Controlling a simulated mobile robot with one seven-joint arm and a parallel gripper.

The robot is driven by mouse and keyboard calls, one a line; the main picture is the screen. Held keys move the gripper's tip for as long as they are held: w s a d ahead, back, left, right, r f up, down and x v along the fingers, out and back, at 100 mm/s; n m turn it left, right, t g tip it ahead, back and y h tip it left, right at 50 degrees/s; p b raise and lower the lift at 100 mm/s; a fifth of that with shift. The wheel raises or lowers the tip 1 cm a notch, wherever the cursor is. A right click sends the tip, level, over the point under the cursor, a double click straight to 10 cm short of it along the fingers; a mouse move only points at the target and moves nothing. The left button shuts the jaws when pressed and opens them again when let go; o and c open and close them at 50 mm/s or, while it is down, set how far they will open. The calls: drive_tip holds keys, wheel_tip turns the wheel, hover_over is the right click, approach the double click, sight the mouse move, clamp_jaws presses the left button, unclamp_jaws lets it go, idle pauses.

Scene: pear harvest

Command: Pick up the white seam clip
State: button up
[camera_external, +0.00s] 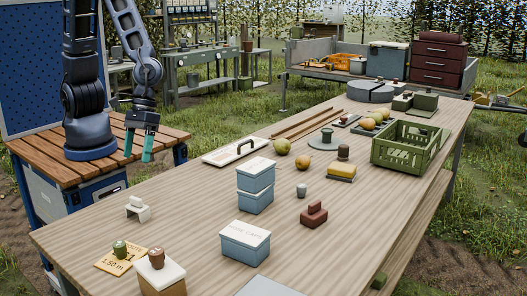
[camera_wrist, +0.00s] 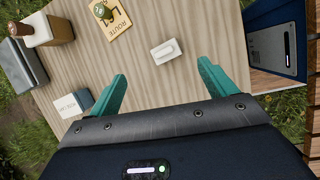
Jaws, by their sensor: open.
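The white seam clip (camera_external: 137,209) is a small white piece with a raised grip on top. It stands on the near left part of the wooden table. In the wrist view the clip (camera_wrist: 167,51) lies just beyond the fingertips, near the middle of the gap between them. My gripper (camera_external: 138,150) is open and empty, with teal fingers pointing down. In the external view it hangs over the wooden platform beside the table, up and left of the clip and apart from it. Both fingers of my gripper (camera_wrist: 162,72) show in the wrist view.
A yellow route card (camera_external: 109,262) with a green-topped weight and a white-lidded box (camera_external: 168,278) with a brown knob stand near the clip. Blue boxes (camera_external: 246,252) stand mid-table. Pears, small blocks and a green crate (camera_external: 388,158) are farther off. Bare table surrounds the clip.

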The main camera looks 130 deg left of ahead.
sight(135, 207)
drive_tip(key=f+n, duration=0.1)
drive_tip(key=f, duration=0.2)
drive_tip(key=d+f+n, duration=0.1)
drive_tip(key=f, duration=0.3)
drive_tip(key=w+f+n, duration=0.1)
drive_tip(key=f, duration=0.2)
drive_tip(key=shift+w+d+f, duration=0.1)
drive_tip(key=shift+d+f, duration=0.25)
drive_tip(key=shift+s+d+x, duration=0.1)
drive_tip(key=shift+x, duration=1.3)
drive_tip(key=shift+s+d+x, duration=0.1)
drive_tip(key=shift+s+x, duration=0.05)
drive_tip(key=shift+x, duration=1.25)
drive_tip(key=c, duration=1)
drive_tip(key=shift+c, duration=0.2)
drive_tip(key=shift+w+r, duration=0.1)
drive_tip(key=shift+r, duration=0.05)
